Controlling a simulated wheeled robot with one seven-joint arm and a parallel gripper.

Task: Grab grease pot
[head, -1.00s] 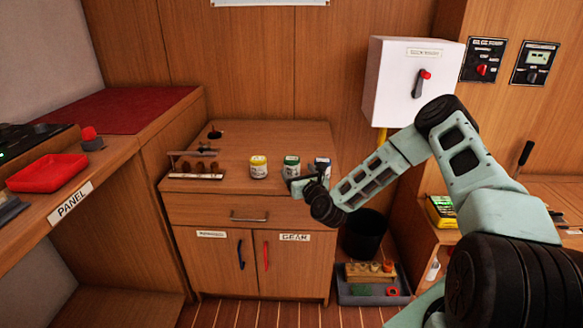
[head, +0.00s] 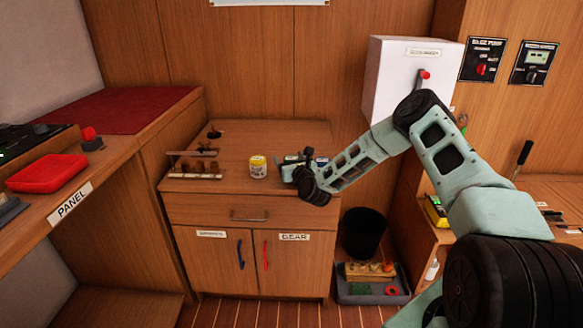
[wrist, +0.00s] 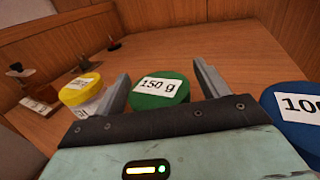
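Three lidded pots stand in a row on the wooden cabinet top. The yellow-lidded pot (head: 258,167) is at left; it also shows in the wrist view (wrist: 83,92). The green-lidded pot (wrist: 160,88), marked "150 g", is in the middle, between my gripper's fingers. The blue-lidded pot (wrist: 295,113), marked with a number starting "10", is right of the fingers. My gripper (wrist: 160,76) is open, one finger on each side of the green lid; contact cannot be told. No label reading grease is legible.
A small rack (head: 195,165) with brown knobs stands at the cabinet's left. A red tray (head: 47,173) lies on the left counter. A black bin (head: 363,232) and a grey tray (head: 372,294) are on the floor at right.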

